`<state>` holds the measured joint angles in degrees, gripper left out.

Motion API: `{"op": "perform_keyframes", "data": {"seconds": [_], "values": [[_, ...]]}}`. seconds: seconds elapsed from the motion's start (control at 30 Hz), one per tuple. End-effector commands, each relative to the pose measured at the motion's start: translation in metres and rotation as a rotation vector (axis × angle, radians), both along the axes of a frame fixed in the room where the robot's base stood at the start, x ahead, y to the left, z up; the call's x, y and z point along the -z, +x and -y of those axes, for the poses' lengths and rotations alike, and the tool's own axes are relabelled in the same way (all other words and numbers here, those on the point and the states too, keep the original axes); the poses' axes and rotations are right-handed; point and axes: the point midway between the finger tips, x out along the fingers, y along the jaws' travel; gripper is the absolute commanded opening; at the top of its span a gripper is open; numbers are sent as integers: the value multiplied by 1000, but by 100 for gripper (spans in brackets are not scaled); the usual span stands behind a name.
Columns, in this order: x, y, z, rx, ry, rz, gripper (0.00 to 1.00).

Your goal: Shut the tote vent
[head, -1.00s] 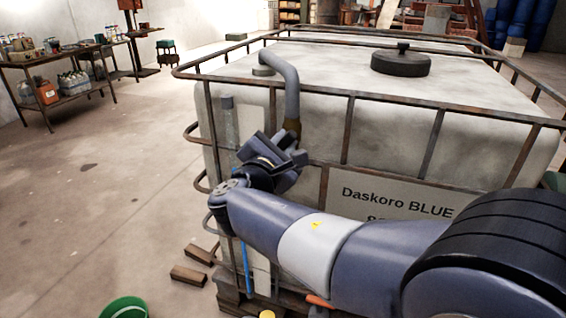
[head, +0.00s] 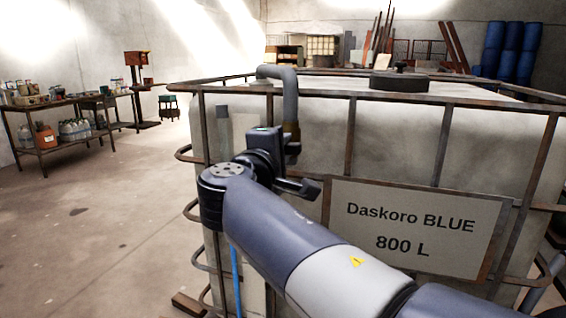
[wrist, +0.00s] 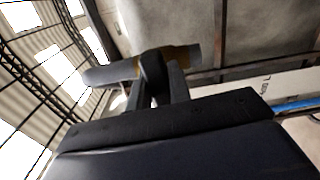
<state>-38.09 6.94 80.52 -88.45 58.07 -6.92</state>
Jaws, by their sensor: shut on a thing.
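The tote (head: 400,150) is a large pale tank in a rusty cage, with a sign reading "Daskoro BLUE 800 L". Its vent (head: 290,95) is a grey bent pipe that comes over the top edge and down the front to a brass-coloured end. My gripper (head: 288,150) is at that lower end. In the wrist view the vent (wrist: 110,74) lies across the picture with its brass part (wrist: 185,57) at right. My gripper (wrist: 155,75) is shut there on a dark part of the vent. The fingers hide much of this part, so its setting cannot be told.
A black lid (head: 399,82) sits on the tote's top. The cage bars (head: 351,135) stand close to my gripper. A bench with bottles (head: 75,125) is at the left wall, and blue drums (head: 510,50) stand at the back right. The floor (head: 110,215) on the left is open.

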Motion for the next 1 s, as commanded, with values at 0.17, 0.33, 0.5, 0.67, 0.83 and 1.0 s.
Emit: {"op": "perform_keyframes", "data": {"seconds": [0.17,0.33,0.5,0.67,0.83,1.0], "values": [[3,0,0,1,54,18,0],[2,0,0,1,76,25,0],[2,0,0,1,82,27,0],[2,0,0,1,82,27,0],[2,0,0,1,81,26,26],[1,0,0,1,80,27,40]]}}
